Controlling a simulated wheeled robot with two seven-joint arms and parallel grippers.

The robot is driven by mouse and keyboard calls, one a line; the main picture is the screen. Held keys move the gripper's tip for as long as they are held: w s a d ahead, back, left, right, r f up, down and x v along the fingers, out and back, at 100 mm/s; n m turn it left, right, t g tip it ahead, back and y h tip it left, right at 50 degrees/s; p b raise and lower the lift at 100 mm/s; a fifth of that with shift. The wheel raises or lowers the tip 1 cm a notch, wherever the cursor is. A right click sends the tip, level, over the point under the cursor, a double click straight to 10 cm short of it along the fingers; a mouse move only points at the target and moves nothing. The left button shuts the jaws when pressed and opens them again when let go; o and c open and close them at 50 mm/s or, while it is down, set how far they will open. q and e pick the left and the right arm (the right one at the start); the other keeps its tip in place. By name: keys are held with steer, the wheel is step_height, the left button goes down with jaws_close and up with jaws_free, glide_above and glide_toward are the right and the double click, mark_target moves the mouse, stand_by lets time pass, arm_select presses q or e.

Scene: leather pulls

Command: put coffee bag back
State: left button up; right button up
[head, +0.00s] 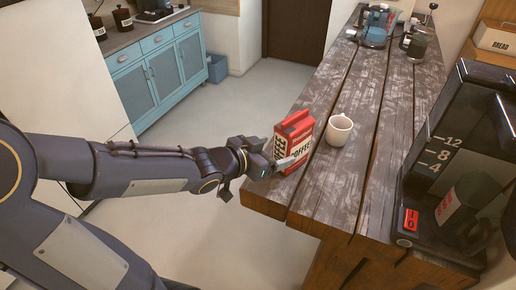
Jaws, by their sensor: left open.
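A red coffee bag (298,133) with a white label stands upright on the wooden counter, close to its left edge. My left gripper (285,160) is at the bag's lower left side, its fingers open and overlapping the bag in the picture. Whether the fingers touch the bag is hard to tell. My right gripper is not in view.
A white mug (340,130) stands just right of the bag. A black coffee maker (459,165) is at the counter's right side. The middle of the counter (374,88) is clear.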

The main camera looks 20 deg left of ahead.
arm_select(q)
steer(key=s+a+r+n+g+y+p, duration=0.1)
steer(key=s+a+r+n+y+p, duration=0.15)
steer(key=s+a+n+y, duration=0.45)
steer(key=s+d+g+h, duration=0.2)
steer(key=s+g, duration=0.1)
steer(key=s, duration=0.4)
steer(key=s+d+f+g+h, duration=0.1)
steer(key=s+g+h, duration=0.1)
steer(key=s, duration=0.5)
steer(key=shift+s+d+f+g+h, duration=0.3)
steer(key=shift+d+g+h, duration=0.1)
steer(key=shift+h, duration=0.2)
